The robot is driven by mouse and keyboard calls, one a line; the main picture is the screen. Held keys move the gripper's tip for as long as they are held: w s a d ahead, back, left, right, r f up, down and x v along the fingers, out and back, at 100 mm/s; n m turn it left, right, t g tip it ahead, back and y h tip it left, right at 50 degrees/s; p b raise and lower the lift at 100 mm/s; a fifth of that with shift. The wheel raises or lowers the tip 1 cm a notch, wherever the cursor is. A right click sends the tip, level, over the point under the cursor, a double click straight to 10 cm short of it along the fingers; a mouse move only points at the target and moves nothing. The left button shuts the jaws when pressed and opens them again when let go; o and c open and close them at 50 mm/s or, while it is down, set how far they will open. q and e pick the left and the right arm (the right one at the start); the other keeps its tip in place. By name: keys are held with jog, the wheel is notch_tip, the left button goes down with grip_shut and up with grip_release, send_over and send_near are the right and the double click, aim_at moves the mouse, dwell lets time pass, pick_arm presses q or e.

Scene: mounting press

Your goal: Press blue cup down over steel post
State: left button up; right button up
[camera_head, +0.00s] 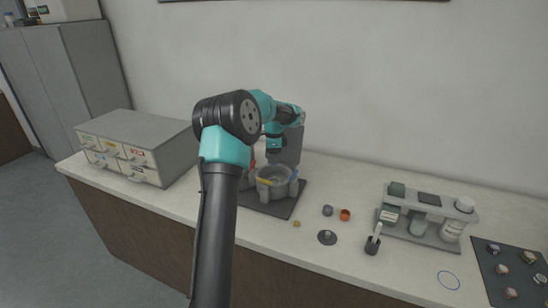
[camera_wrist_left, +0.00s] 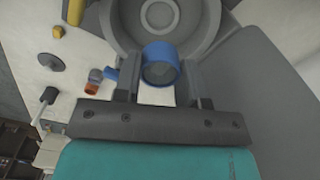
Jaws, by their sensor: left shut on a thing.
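The blue cup (camera_wrist_left: 160,62) sits between the fingers of my left gripper (camera_wrist_left: 158,80), which is shut on it, in the left wrist view. The grey round press bowl (camera_wrist_left: 190,32) lies just beyond the cup, with a pale ring in its middle. In the head view my left gripper (camera_head: 275,156) is over the grey bowl (camera_head: 272,178) on its dark base; the cup cannot be made out there. A dark disc (camera_head: 327,238) with a small upright stub stands on the counter; I cannot tell which part is the steel post. My right gripper is not in view.
A grey cup (camera_head: 327,210) and an orange cup (camera_head: 345,215) stand right of the press. A rack with jars (camera_head: 418,230) and a dark mat with small pieces (camera_head: 500,291) are farther right. A drawer cabinet (camera_head: 172,142) is at left. The front counter has free room.

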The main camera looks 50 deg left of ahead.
pick_arm(q)
jog(key=w+d+r+n, duration=0.1)
jog(key=d+r+n, duration=0.1)
jog(key=d, duration=0.9)
jog(key=w+d+r+n, duration=0.2)
jog(key=d, duration=0.8)
jog(key=w+d+r+n, duration=0.1)
jog(key=d+r+n, duration=0.15)
jog(key=d, duration=0.85)
jog(key=s+d+r+n, duration=0.1)
jog(key=s+d, duration=0.1)
jog(key=d, duration=0.4)
jog(key=s+d+r+n, duration=0.1)
jog(key=s+d, duration=0.1)
jog(key=d, duration=0.4)
jog(key=shift+r, duration=0.3)
